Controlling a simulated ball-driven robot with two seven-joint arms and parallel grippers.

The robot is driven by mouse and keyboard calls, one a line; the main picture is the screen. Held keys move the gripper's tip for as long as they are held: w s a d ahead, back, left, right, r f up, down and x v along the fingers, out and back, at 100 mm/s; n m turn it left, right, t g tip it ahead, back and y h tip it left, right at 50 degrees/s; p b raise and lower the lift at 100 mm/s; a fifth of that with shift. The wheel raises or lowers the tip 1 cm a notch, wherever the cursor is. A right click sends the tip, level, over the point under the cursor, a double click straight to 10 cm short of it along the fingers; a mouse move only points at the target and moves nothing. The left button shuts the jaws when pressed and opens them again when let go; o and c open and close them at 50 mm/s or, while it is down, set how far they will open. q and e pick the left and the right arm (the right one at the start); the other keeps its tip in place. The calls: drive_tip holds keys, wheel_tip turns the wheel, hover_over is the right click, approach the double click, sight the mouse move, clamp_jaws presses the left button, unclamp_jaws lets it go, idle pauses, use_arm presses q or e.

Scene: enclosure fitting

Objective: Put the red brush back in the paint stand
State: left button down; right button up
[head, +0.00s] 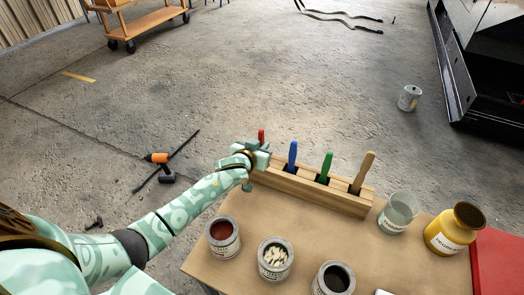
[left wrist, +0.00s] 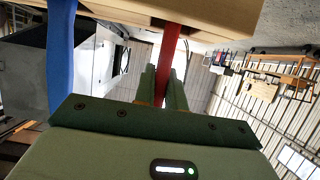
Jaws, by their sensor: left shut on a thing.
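The red brush (head: 261,136) stands about upright at the left end of the wooden paint stand (head: 330,200). My left gripper (head: 258,156) is shut on its handle, which shows red between the fingers in the left wrist view (left wrist: 171,45). The gripper covers the brush's lower part and the stand's left end in the head view, so I cannot tell whether the brush is in its slot. A blue brush (head: 292,153), a green brush (head: 326,165) and a bare wooden brush (head: 363,172) stand in the stand. My right gripper is not in view.
On the table (head: 310,245), several open paint cans stand in front of the stand, among them a red one (head: 223,238). A glass jar (head: 398,212) and a yellow jar (head: 453,232) stand to the right. A drill (head: 163,166) lies on the floor.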

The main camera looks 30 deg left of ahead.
use_arm(q)
drive_tip(key=shift+f, duration=0.15)
drive_tip(key=shift+f, duration=0.2)
drive_tip(key=c, duration=1.5)
unclamp_jaws()
drive_tip(key=shift+o, duration=0.2)
drive_tip(key=shift+r, duration=0.3)
drive_tip(key=p+v, duration=0.4)
drive_tip(key=v, duration=0.8)
drive_tip(key=shift+p, duration=0.3)
